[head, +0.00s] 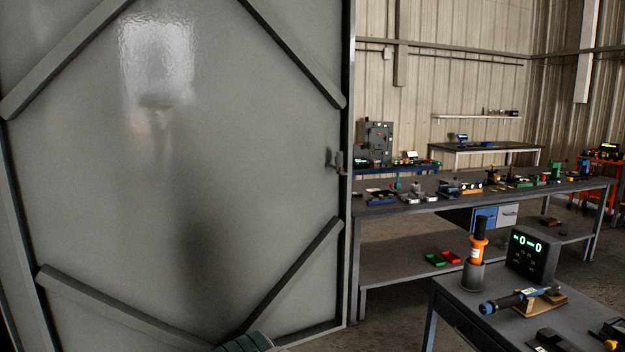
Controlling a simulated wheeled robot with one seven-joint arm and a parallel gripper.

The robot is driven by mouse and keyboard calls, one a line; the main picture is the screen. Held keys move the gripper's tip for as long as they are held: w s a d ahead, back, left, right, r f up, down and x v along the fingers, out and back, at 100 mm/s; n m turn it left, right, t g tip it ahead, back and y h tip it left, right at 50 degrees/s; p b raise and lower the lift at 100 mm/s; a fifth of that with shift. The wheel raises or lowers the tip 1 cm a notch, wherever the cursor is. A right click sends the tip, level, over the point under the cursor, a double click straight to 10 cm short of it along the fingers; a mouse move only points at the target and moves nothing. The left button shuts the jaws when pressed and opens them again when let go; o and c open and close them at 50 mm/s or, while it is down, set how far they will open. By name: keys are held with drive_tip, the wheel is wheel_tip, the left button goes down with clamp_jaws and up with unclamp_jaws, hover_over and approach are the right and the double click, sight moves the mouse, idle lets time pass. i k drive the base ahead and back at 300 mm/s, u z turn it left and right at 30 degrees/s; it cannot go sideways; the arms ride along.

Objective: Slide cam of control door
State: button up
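A large grey metal door (180,190) with diagonal braces fills the left half of the head view. It stands upright, and its right edge runs from top to bottom near the middle of the picture. A small dark metal latch piece (337,160), which looks like the cam, sits on that right edge a little above mid-height. It is too small for me to tell which way it is set. My gripper is not in view, and nothing visible touches the door's latch piece.
A long grey workbench (410,212) with many small parts stands right of the door. A nearer table (480,310) at the lower right holds a digital display box (532,255), an orange-and-black tool (478,243) and a blue-black tool (510,300). Some floor shows between door and table.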

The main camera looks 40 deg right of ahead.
sight(339, 159)
drive_tip(key=k, duration=1.15)
drive_tip(key=z, duration=1.2)
drive_tip(key=i, duration=1.05)
